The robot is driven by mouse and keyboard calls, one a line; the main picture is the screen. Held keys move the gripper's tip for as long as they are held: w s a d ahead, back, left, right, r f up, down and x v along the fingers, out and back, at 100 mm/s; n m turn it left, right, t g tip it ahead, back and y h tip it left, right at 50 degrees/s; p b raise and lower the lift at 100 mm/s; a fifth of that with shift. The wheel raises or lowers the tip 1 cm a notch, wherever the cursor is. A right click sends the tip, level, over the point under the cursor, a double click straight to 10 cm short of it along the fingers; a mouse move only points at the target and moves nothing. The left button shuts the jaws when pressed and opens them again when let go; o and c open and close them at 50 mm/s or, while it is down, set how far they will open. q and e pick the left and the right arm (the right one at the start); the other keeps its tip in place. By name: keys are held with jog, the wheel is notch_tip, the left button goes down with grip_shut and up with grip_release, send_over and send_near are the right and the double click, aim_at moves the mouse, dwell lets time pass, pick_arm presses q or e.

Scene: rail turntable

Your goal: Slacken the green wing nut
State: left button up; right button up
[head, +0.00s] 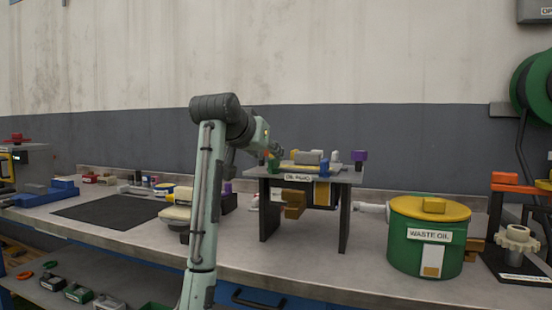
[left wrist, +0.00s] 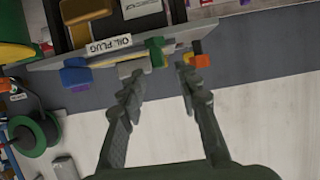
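A small green part, which looks like the green wing nut (left wrist: 155,52), sits at the edge of the raised stand marked OIL PLUG (left wrist: 75,57). In the head view the green part (head: 273,164) is at the left end of the stand's top (head: 350,178). My left gripper (left wrist: 160,72) is open and empty; its two fingertips point toward the green part, which lies just beyond them, between their lines. In the head view my left gripper (head: 272,148) is just above the stand's left end, partly hidden by its own wrist. My right gripper is in neither view.
An orange part (left wrist: 200,61) is close beside one fingertip. Grey blocks (head: 307,158) and a purple knob (head: 359,157) stand on the stand. A green WASTE OIL drum (head: 405,258) is to its right. A black mat (head: 110,212) lies at left.

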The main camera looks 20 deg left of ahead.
aim_at(273, 158)
pick_arm(q)
jog(key=x, duration=0.5)
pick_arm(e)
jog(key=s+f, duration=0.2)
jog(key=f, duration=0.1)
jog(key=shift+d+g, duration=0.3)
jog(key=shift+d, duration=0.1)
pick_arm(q)
grip_shut()
